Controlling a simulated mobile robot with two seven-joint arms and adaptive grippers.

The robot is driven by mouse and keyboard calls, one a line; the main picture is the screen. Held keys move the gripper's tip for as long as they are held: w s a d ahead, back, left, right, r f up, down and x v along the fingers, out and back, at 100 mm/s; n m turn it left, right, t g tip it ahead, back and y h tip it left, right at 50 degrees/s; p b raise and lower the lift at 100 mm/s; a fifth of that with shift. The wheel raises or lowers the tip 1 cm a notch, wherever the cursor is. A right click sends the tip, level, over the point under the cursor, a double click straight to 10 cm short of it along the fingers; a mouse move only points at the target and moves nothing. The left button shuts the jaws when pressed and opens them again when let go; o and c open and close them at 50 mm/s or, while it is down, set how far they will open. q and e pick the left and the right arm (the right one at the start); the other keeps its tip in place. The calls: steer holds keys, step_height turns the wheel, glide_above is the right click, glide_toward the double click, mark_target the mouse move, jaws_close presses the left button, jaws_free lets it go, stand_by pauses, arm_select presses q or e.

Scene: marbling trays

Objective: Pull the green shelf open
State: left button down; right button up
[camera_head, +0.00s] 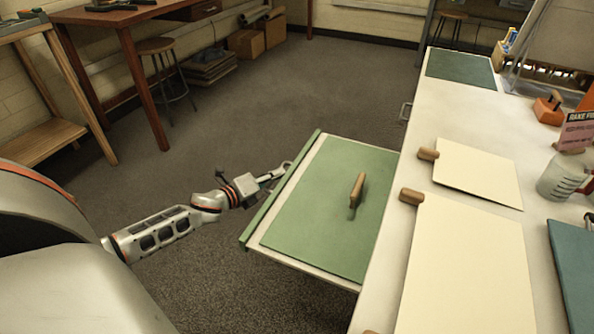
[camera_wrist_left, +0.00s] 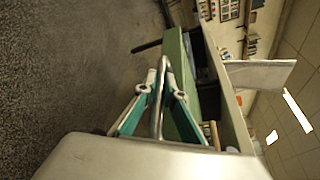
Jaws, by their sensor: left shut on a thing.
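The green shelf (camera_head: 310,225) sticks out from the left side of the long white counter (camera_head: 388,300). It has a green front edge (camera_head: 262,214) and a pale border, and a wooden-handled tool (camera_head: 358,186) rests on it. My left gripper (camera_head: 281,174) is at this front edge, towards its far end. In the left wrist view, the fingers (camera_wrist_left: 161,84) are shut on a metal bar handle (camera_wrist_left: 158,115) in front of the green front (camera_wrist_left: 180,85). My right gripper is not in view.
On the counter lie a cream board (camera_head: 476,172), a larger cream board (camera_head: 468,265) and a measuring jug (camera_head: 562,178). Open carpet (camera_head: 290,95) lies beyond the shelf. A wooden table (camera_head: 125,20) and a stool (camera_head: 158,46) stand at the back left.

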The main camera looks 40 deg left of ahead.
arm_select(q)
steer(key=shift+s+a, duration=0.3)
steer(key=shift+a, duration=0.75)
steer(key=shift+s+a, duration=0.25)
steer(key=shift+a, duration=0.75)
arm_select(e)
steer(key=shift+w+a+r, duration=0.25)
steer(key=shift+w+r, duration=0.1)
arm_select(q)
steer(key=c, duration=2.4)
jaws_free()
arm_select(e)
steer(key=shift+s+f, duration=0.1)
arm_select(q)
steer(key=v, duration=1.2)
